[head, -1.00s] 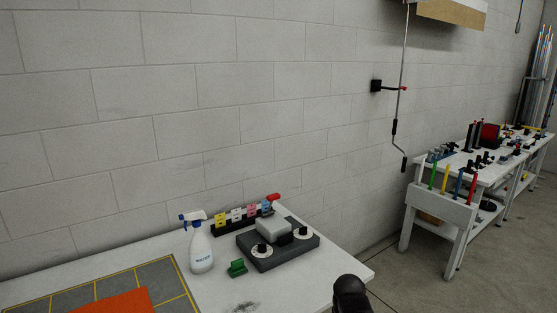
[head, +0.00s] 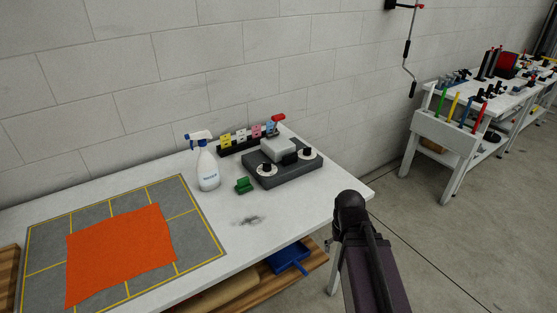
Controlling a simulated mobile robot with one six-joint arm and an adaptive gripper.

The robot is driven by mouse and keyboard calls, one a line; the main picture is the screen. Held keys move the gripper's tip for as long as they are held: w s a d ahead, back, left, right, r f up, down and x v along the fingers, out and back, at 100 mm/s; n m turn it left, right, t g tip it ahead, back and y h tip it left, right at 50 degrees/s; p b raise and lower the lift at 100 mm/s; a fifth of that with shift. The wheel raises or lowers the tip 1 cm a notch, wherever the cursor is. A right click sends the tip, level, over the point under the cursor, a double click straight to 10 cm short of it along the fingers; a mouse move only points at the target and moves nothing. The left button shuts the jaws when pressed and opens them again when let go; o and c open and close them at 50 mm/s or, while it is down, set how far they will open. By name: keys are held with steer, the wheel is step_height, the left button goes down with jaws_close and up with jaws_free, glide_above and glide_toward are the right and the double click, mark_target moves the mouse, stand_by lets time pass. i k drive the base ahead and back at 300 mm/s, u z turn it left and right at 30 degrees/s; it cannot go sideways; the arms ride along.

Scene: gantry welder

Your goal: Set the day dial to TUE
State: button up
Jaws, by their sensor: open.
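A dark grey box (head: 287,174) stands near the right end of the white table. Its top carries two white round dials with black knobs, a left dial (head: 266,170) and a right dial (head: 308,154). The dial markings are too small to read, so I cannot tell which one is the day dial or where it points. A pale block (head: 277,149) sits on the box behind and between the dials. My gripper's fingers are not in view; only a dark part of my arm shows at the lower right, in front of the table's right end.
A spray bottle (head: 207,166), a green block (head: 244,186) and a rack of coloured tags (head: 240,141) stand near the box. An orange cloth (head: 120,250) lies on a grey mat (head: 198,232). A blue dustpan-like item (head: 289,257) is under the table. Another bench (head: 445,135) stands right.

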mark_target(308, 151)
steer(key=k, duration=1.3)
steer(key=u, duration=0.45)
steer(key=i, duration=1.3)
steer(key=z, duration=0.5)
steer(key=i, duration=0.8)
steer(key=z, duration=0.55)
